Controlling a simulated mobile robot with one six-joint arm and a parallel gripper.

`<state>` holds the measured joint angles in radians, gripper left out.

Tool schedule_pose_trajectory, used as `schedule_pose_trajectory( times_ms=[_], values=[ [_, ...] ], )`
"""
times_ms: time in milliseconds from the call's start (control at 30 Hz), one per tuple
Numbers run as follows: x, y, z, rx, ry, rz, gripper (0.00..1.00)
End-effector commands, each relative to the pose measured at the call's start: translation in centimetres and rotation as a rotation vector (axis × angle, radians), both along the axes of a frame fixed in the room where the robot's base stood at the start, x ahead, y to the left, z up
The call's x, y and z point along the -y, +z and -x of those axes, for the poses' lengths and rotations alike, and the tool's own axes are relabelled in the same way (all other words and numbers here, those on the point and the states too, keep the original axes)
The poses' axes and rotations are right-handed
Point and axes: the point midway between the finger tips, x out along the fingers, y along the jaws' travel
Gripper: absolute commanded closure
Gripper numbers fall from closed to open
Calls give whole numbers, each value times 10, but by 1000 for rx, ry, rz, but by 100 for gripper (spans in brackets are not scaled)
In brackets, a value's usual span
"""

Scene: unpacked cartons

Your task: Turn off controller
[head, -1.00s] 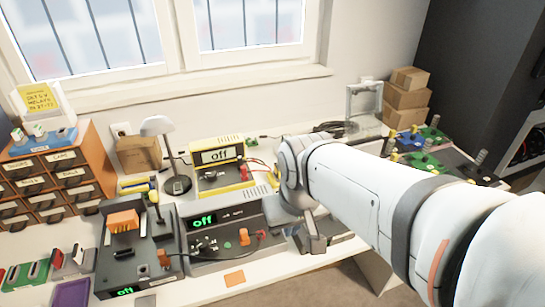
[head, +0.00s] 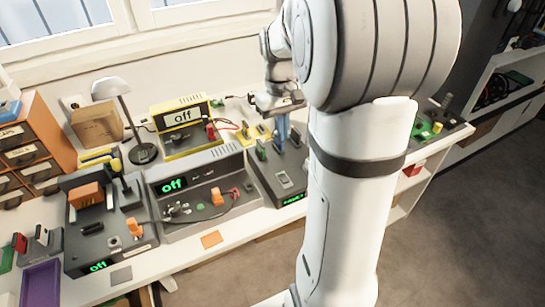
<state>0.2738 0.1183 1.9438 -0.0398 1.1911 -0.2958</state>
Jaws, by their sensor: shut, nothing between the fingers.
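A dark box-shaped device (head: 262,174) stands on the bench, partly hidden by my arm. Its front has a small green display (head: 293,199) whose text is too small to read surely. A light rocker-like switch (head: 284,180) and a green part (head: 262,151) sit on its top. My gripper (head: 283,140) points down over the back of this device, with bluish fingers shut and empty. Whether it touches anything there I cannot tell. No label shows which device is the controller.
The grey device (head: 225,165), the yellow device (head: 190,142) and the dark left device (head: 85,248) all read "off". A lamp (head: 140,152), drawers (head: 25,152) and an orange card (head: 211,239) are on the bench. Green boards (head: 425,132) lie right of my arm.

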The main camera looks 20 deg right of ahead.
Motion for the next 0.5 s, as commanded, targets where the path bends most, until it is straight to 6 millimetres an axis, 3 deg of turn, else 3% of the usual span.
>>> schedule_pose_trajectory(
  times_ms=[367, 500],
  values=[
    [2, -2, -1, -5, -1, -1, 100],
    [2, -12, 1, -7, -2, -1, 100]
  ],
)
